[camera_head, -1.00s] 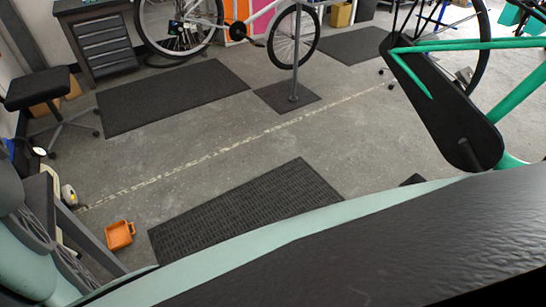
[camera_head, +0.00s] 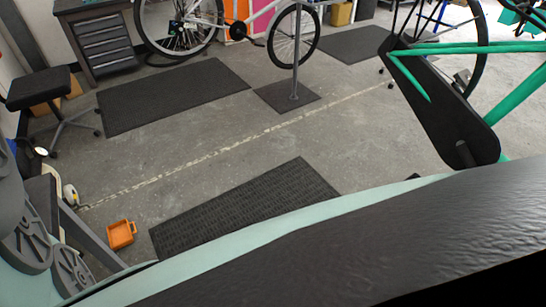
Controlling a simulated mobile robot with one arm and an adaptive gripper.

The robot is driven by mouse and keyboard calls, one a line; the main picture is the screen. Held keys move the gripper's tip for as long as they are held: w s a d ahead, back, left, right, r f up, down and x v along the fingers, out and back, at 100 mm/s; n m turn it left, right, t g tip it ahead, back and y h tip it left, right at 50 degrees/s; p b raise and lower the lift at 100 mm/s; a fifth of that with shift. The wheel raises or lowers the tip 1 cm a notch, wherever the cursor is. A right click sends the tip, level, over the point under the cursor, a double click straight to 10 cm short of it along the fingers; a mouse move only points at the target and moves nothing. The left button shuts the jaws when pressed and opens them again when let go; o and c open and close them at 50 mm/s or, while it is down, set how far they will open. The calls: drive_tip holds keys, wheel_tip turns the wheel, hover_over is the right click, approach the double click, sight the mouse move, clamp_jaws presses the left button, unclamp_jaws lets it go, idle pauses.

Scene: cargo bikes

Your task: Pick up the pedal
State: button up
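I cannot make out a loose pedal for certain. A green bike frame (camera_head: 440,48) stands at the upper right with a long dark chain guard (camera_head: 436,103). A short dark stub (camera_head: 463,152) sticks out near the guard's lower end. I cannot tell whether it carries a pedal. A small dark piece (camera_head: 413,177) shows just above the pale green edge in the foreground, mostly hidden, and I cannot tell what it is. My gripper is not in view.
A large black surface with a pale green edge (camera_head: 240,250) fills the foreground and hides floor. An orange bin (camera_head: 121,234) sits on the floor at lower left. Dark mats (camera_head: 172,94) lie on the floor. A stool (camera_head: 40,89), drawer cabinet (camera_head: 105,45) and white bike (camera_head: 262,22) stand behind.

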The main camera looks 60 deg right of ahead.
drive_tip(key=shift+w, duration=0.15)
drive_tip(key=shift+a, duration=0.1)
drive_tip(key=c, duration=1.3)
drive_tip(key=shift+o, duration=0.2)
